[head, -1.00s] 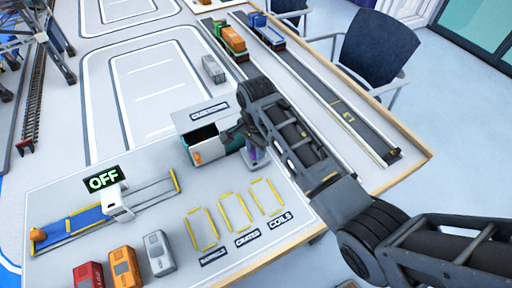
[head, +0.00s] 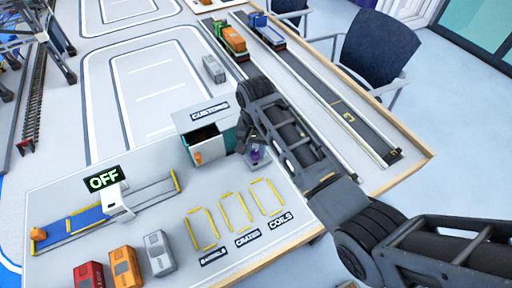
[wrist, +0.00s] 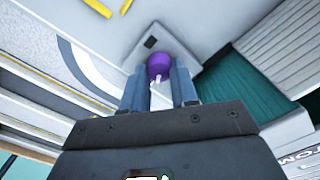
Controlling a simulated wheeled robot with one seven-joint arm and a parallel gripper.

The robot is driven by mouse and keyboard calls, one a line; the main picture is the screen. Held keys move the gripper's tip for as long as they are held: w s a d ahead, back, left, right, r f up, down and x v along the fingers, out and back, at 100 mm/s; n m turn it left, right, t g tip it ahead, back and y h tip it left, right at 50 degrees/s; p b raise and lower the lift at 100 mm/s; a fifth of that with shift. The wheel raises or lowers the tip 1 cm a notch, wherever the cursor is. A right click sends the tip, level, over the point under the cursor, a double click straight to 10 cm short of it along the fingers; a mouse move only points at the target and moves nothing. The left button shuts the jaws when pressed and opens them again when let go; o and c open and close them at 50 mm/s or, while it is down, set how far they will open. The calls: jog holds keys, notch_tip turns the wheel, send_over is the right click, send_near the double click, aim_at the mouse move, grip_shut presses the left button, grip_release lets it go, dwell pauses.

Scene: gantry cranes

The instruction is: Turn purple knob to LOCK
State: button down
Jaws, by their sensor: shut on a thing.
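The purple knob (wrist: 158,62) shows in the wrist view between the tips of my two fingers, on a small grey plate (wrist: 180,45). A short white mark is on the knob's near side. In the head view the knob (head: 257,154) is a small purple patch beside the customs booth, partly covered by my arm. My gripper (wrist: 160,78) is shut on the knob, with one finger on each side. No LOCK lettering is legible in either view.
The customs booth (head: 192,122) stands close on the knob's left, with an orange item (head: 197,158) at its opening. Yellow-marked bays (head: 235,212) lie in front. Toy trucks (head: 230,38) stand on the lanes behind. The table edge (head: 405,181) is on the right.

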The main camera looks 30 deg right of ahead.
aim_at(255, 151)
jog(key=n, duration=0.5)
jog(key=shift+w+n, duration=0.1)
jog(key=shift+n, duration=0.2)
jog(key=n, duration=0.5)
jog(key=shift+a+n, duration=0.15)
jog(key=shift+n, duration=0.15)
jog(key=c, duration=0.9)
grip_release()
jog(key=shift+o, duration=0.2)
jog(key=shift+r+b, duration=0.4)
jog(key=shift+r, duration=3.55)
